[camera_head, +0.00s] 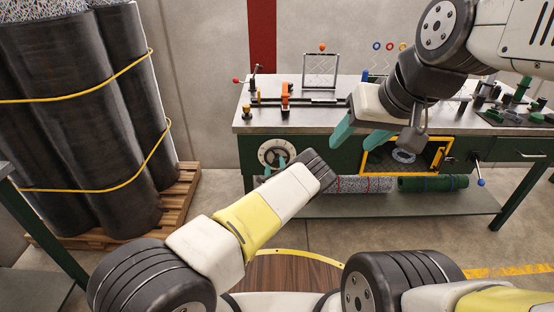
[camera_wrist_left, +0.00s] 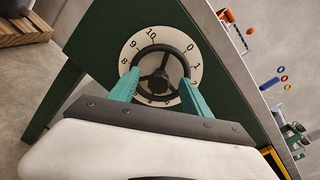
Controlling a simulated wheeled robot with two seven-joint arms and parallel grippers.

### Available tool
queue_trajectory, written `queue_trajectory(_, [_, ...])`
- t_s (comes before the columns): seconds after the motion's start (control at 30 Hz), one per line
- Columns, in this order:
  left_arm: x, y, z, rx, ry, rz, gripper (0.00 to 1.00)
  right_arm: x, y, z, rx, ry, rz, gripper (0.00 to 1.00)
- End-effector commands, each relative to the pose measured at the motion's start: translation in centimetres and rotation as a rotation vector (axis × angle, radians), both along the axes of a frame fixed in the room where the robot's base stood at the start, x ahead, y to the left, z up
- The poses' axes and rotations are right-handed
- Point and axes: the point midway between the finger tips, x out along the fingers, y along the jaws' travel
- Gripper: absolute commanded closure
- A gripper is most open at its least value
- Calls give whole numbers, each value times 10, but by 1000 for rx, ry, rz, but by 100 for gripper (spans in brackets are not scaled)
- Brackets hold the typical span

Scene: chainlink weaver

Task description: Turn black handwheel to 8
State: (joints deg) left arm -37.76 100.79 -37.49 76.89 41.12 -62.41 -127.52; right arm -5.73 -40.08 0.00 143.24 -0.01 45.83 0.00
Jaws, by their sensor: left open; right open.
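The black handwheel (camera_wrist_left: 158,74) is a spoked ring on a white round dial (camera_wrist_left: 126,57) with black numbers, set in the green bench front. In the left wrist view 8, 9, 10, 0 and 1 are legible; the lower part is hidden by my gripper. The dial also shows in the head view (camera_head: 267,154), partly covered. My left gripper (camera_wrist_left: 160,85) is open, its teal fingers on either side of the handwheel's rim; I cannot tell if they touch it. My right gripper (camera_head: 360,137) is open and empty, in front of the bench, right of the dial.
The metal bench top (camera_head: 310,122) carries a slide rail, a wire frame and several small fixtures. A yellow-framed opening (camera_head: 440,155) and a blue-knobbed lever (camera_head: 480,180) are on the bench front. Rolls (camera_head: 430,184) lie on the lower shelf. Large dark rolls (camera_head: 60,110) stand on a pallet at left.

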Motion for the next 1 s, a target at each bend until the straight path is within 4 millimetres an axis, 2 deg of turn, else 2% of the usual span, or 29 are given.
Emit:
queue_trajectory(0.03, [-5, -5, -8, 35, -11, -19, 44, 0, 0, 0, 0, 0, 0, 48])
queue_trajectory(0.17, [-10, -9, -14, 69, -32, -38, 44, 0, 0, 0, 0, 0, 0, 48])
queue_trajectory(0.27, [-10, -9, -14, 16, -35, -38, 44, 0, 0, 0, 0, 0, 0, 48])
queue_trajectory(0.37, [-9, -8, -14, -110, -37, -33, 44, 0, 0, 0, 0, 0, 0, 48])
queue_trajectory(1.0, [-9, -6, -14, -1427, -60, -2, 44, 0, 0, 0, 0, 0, 0, 48])
